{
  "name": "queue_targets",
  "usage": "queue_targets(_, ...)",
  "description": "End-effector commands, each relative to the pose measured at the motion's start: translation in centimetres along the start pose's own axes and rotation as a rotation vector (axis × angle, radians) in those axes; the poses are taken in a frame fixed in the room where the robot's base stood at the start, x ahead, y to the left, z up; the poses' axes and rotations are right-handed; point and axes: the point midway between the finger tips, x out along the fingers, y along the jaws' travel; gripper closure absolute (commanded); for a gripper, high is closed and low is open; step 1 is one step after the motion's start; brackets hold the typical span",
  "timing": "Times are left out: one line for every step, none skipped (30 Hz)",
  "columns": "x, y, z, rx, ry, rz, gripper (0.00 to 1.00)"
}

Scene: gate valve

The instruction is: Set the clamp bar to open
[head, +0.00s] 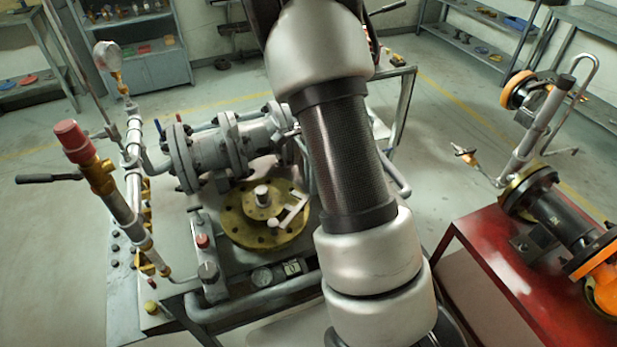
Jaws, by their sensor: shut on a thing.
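My gripper is not visible; my arm crosses the middle of the view and hides what lies behind it. I cannot tell for sure which part is the clamp bar. A pale bar-shaped piece (292,212) lies on a round brass-coloured flange disc (247,232) on the bench, just left of my arm. A grey flanged pipe valve (208,150) lies behind the disc, its right end partly hidden by my arm. A black lever handle (48,178) sticks out to the left from the piping.
A pipe stand with a red-capped valve (75,142) and a pressure gauge (107,54) rises on the left. A red bench (500,275) with black and orange flanged pipework (565,225) stands right. Shelves line the back wall. Open floor lies between the benches.

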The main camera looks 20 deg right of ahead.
Motion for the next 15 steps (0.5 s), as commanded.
queue_targets(-0.1, 0.02, -0.07, 0.004, 0.001, -0.002, 1.0)
queue_targets(-0.1, 0.04, -0.08, 0.006, 0.001, -0.002, 1.0)
queue_targets(-0.09, 0.07, -0.09, 0.008, 0.001, -0.002, 1.0)
queue_targets(-0.09, 0.08, -0.1, 0.008, 0.001, -0.002, 1.0)
queue_targets(-0.09, 0.08, -0.1, 0.009, 0.001, -0.002, 1.0)
queue_targets(-0.09, 0.08, -0.1, 0.009, 0.001, -0.002, 1.0)
queue_targets(-0.09, 0.08, -0.1, 0.009, 0.001, -0.002, 1.0)
queue_targets(-0.09, 0.08, -0.1, 0.009, 0.001, -0.002, 1.0)
queue_targets(-0.09, 0.07, -0.1, 0.008, 0.001, -0.002, 1.0)
queue_targets(-0.09, 0.07, -0.1, 0.008, 0.001, -0.002, 1.0)
queue_targets(-0.09, 0.07, -0.1, 0.008, 0.001, -0.002, 1.0)
queue_targets(-0.09, 0.07, -0.1, 0.008, 0.001, -0.002, 1.0)
queue_targets(-0.09, 0.07, -0.1, 0.008, 0.001, -0.002, 1.0)
queue_targets(-0.09, 0.07, -0.1, 0.008, 0.001, -0.002, 0.8)
queue_targets(-0.09, 0.06, -0.1, 0.007, 0.001, -0.002, 0.73)
